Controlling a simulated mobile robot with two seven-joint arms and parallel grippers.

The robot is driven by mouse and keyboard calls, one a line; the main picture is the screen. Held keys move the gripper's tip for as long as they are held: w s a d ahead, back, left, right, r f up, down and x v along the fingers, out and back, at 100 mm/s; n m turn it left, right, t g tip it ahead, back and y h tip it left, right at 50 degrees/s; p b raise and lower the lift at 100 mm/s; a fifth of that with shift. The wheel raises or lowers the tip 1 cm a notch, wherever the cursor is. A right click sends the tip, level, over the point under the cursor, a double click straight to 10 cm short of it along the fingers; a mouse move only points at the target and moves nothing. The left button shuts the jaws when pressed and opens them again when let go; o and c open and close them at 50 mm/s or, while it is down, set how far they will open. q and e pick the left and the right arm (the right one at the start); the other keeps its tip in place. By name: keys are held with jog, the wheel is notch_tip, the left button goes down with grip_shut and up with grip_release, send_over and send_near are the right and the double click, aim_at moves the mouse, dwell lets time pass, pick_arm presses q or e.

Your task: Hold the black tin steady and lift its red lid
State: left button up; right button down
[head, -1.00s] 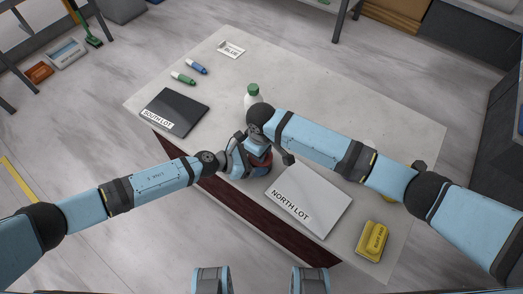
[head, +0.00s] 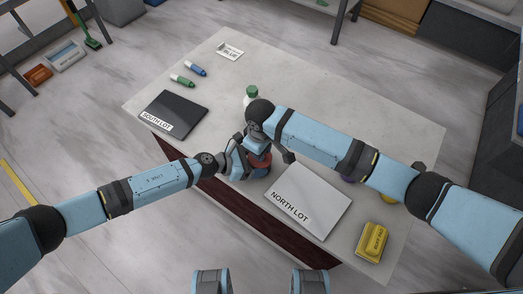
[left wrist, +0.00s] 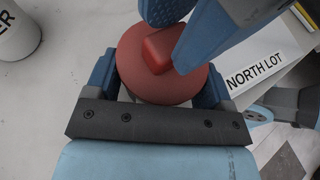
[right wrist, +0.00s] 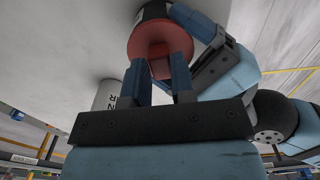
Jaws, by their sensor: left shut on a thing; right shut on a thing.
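The red lid (left wrist: 135,72) is a round disc with a blocky red knob (left wrist: 158,48), seen from above in the left wrist view. The black tin (right wrist: 153,11) shows beyond the lid (right wrist: 150,40) in the right wrist view. My left gripper (left wrist: 155,80) is shut around the tin, one finger on each side. My right gripper (right wrist: 158,72) is shut on the lid's knob. In the head view my left gripper (head: 247,160) and the lid (head: 262,160) are partly hidden by my right arm. I cannot tell whether a gap lies between lid and tin.
The stone slab (head: 310,100) also bears a white bottle with a green cap (head: 250,93), a black South Lot plate (head: 173,112), a pale North Lot plate (head: 309,196), a yellow tin (head: 372,240), and green (head: 182,80) and blue (head: 196,68) markers. The slab's back right is clear.

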pick_arm(q)
jog(key=shift+s+a+f, duration=0.15)
jog(key=shift+s+f, duration=0.05)
jog(key=shift+f, duration=0.1)
pick_arm(e)
jog(key=shift+a+r, duration=0.2)
jog(key=shift+r, duration=0.5)
jog(key=shift+d+f, duration=0.1)
jog(key=c, duration=1.4)
grip_release()
pick_arm(q)
jog(key=shift+r, duration=0.1)
jog(key=shift+w+r, duration=0.1)
jog(key=shift+w, duration=0.05)
pick_arm(e)
notch_tip(320, 180, up, 12)
pick_arm(q)
jog(key=o, duration=1.3)
jog(key=shift+c, duration=0.2)
jog(key=v, duration=1.1)
jog(key=shift+a+r, duration=0.25)
jog(key=shift+a, duration=0.05)
